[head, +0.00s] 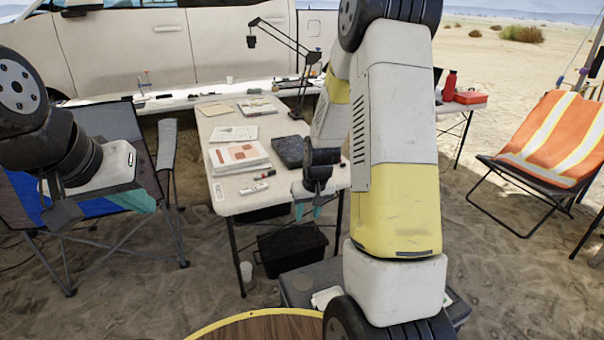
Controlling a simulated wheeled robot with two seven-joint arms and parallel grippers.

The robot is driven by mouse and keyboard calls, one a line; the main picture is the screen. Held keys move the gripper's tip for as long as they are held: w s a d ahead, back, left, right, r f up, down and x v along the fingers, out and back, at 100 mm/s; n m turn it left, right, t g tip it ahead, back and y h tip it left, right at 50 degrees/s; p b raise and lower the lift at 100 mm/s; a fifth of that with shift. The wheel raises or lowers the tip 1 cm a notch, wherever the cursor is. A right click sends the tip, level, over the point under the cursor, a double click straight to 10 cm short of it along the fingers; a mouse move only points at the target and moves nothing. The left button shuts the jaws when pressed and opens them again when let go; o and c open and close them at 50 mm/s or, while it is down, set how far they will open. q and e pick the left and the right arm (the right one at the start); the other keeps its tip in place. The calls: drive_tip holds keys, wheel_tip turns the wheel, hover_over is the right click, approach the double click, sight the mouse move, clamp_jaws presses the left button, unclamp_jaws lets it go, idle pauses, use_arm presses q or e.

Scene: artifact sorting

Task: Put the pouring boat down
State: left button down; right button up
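I cannot make out the pouring boat for sure. A small pale object (326,297) lies on a dark case below the table, partly hidden by my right arm, and I cannot tell what it is. My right gripper (308,210) points down at the table's front right edge. Its teal fingers look apart, with nothing visible between them. My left gripper (140,202) is at the left, in front of the blue folding chair. Its teal fingers overlap in this view, and I see no object in them.
The white table (235,200) bears papers, a dark flat box (288,152) and markers. A black crate (290,248) stands beneath it. A round wooden top with a yellow rim (205,330) is at the bottom edge. An orange chair (550,140) is at the right.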

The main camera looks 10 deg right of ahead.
drive_tip(key=s+a+r+t, duration=0.1)
drive_tip(key=s+r, duration=0.4)
drive_tip(key=r, duration=0.3)
drive_tip(key=s+a+r+y, duration=0.1)
drive_tip(key=s+a+r, duration=0.1)
drive_tip(key=s+r, duration=0.35)
drive_tip(key=s+a+r+t, duration=0.1)
drive_tip(key=s+r, duration=0.3)
drive_tip(key=r, duration=0.5)
drive_tip(key=s+a+r, duration=0.1)
drive_tip(key=s+r, duration=0.3)
drive_tip(key=s, duration=0.4)
drive_tip(key=shift+s+t+y, duration=0.3)
drive_tip(key=shift+s+t, duration=0.05)
drive_tip(key=shift+t, duration=0.05)
drive_tip(key=shift+r, duration=0.1)
